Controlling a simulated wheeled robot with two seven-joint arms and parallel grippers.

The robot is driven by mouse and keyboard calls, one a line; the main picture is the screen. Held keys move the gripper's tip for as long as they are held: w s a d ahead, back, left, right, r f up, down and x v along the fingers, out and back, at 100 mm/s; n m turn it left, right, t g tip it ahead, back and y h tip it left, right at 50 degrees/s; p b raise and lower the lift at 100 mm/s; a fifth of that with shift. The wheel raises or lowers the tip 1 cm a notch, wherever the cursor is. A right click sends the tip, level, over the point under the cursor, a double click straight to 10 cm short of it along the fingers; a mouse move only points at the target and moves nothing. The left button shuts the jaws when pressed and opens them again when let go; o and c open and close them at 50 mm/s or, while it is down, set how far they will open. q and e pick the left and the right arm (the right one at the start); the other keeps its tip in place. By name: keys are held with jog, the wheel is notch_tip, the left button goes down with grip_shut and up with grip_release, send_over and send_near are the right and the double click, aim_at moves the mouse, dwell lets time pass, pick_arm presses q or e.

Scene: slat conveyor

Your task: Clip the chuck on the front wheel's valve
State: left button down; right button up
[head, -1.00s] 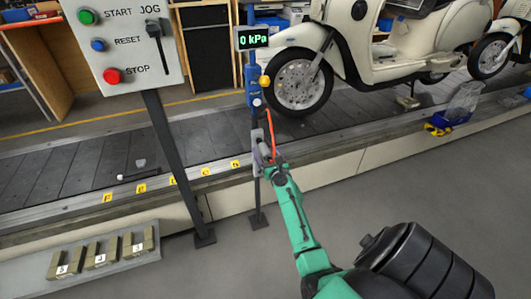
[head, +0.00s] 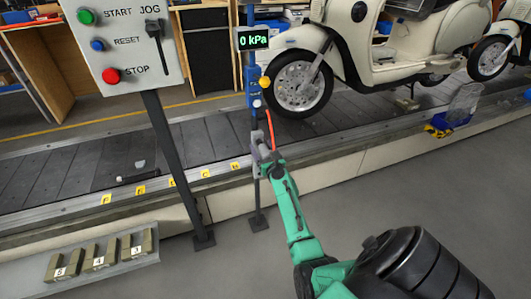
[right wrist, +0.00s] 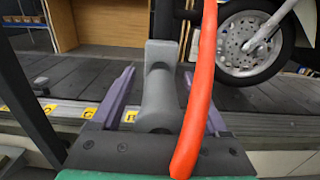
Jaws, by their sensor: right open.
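The grey chuck (right wrist: 160,97) is a T-shaped piece at the inflator post, with an orange hose (right wrist: 198,90) passing along its right side. My right gripper (head: 262,152) is at the post, below the 0 kPa display. In the right wrist view its purple fingers (right wrist: 162,95) are open on both sides of the chuck, with gaps visible. The front wheel (head: 298,85) of the cream scooter (head: 385,45) stands on the conveyor to the right of the post; part of it also shows in the right wrist view (right wrist: 243,42). I cannot make out its valve. My left gripper is out of view.
The blue inflator (head: 254,83) and display (head: 252,39) sit on the thin post. A control panel (head: 125,45) on a dark leg stands to the left. A tray of numbered blocks (head: 100,258) is low left.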

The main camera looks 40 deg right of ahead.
dwell(0.3)
grip_shut()
jog(key=shift+s, duration=0.15)
jog(key=shift+p+v, duration=0.5)
jog(key=shift+v, duration=0.8)
jog(key=shift+p+v, duration=0.3)
jog(key=shift+v, duration=1.3)
